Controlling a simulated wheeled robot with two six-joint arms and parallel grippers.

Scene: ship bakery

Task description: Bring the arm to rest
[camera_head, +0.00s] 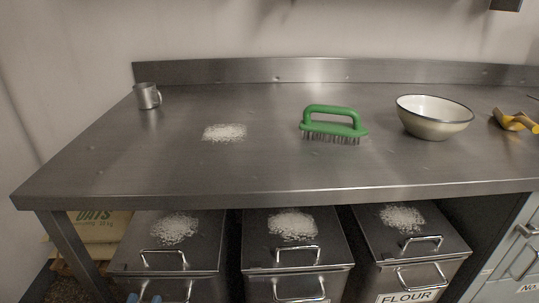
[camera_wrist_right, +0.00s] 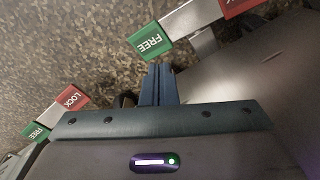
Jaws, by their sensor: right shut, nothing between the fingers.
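In the head view, small blue tips of my left gripper (camera_head: 149,299) just show at the bottom edge, in front of the left steel bin. Most of it is cut off, so I cannot tell whether it is open or shut. In the right wrist view, my right gripper (camera_wrist_right: 158,85) has its blue fingers together with nothing between them. It points down toward a speckled brown floor (camera_wrist_right: 75,45), beside a green FREE tag (camera_wrist_right: 152,41). My right gripper does not show in the head view.
A steel worktop (camera_head: 250,175) holds a metal mug (camera_head: 147,96), flour (camera_head: 224,132), a green brush (camera_head: 334,123), a cream bowl (camera_head: 432,118) and a yellow-handled tool (camera_head: 512,121). Steel bins (camera_head: 290,248) stand below. A red LOCK tag (camera_wrist_right: 70,97) shows near the right wrist.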

